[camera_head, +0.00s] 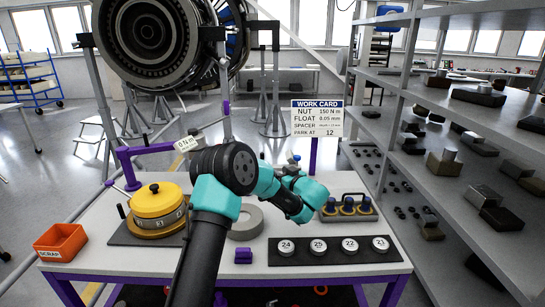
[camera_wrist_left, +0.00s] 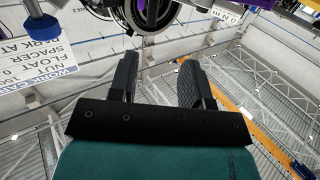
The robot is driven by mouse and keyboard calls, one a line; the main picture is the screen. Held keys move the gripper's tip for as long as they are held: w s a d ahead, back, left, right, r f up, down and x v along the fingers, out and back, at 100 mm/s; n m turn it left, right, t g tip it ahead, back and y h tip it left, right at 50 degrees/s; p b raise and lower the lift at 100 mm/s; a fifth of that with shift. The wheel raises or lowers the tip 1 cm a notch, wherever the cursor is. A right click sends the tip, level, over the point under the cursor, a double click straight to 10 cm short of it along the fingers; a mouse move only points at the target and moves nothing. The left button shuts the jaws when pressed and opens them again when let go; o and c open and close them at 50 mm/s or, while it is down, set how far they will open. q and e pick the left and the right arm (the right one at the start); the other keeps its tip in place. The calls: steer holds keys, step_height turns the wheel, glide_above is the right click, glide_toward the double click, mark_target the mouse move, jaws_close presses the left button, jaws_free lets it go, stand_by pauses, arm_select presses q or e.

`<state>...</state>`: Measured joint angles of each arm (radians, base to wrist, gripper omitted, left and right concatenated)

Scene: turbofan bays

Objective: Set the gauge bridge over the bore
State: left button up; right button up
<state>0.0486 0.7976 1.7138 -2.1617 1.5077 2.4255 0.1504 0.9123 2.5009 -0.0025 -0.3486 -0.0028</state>
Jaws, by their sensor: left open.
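My left arm reaches over the table in the head view, with its teal wrist (camera_head: 305,197) right of a grey ring (camera_head: 247,222) with a central hole. The fingers do not show clearly there. In the left wrist view my left gripper (camera_wrist_left: 157,70) is open, with nothing between its two black fingers. The turbofan (camera_head: 150,40) hangs above and behind the table, its round centre facing me. Part of a dark round form (camera_wrist_left: 152,14) shows beyond the fingers in the wrist view. I cannot clearly identify the gauge bridge. My right gripper is not in view.
A yellow round unit (camera_head: 158,201) stands left on the table. A rack (camera_head: 348,212) with blue-topped pieces, several numbered discs (camera_head: 318,246) and a small purple block (camera_head: 243,256) are also there. An orange scrap bin (camera_head: 60,242) and the work card (camera_head: 317,118) flank them. Shelves (camera_head: 460,130) stand right.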

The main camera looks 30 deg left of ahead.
mark_target(263, 157)
arm_select(q)
steer(key=shift+w+d+r+t, duration=0.2)
steer(key=shift+w+d+t, duration=0.1)
steer(key=shift+d, duration=0.25)
steer(key=x, duration=1.7)
steer(key=shift+a+r, duration=0.1)
steer(key=shift+a, duration=0.15)
steer(key=shift+c, duration=0.3)
jaws_close()
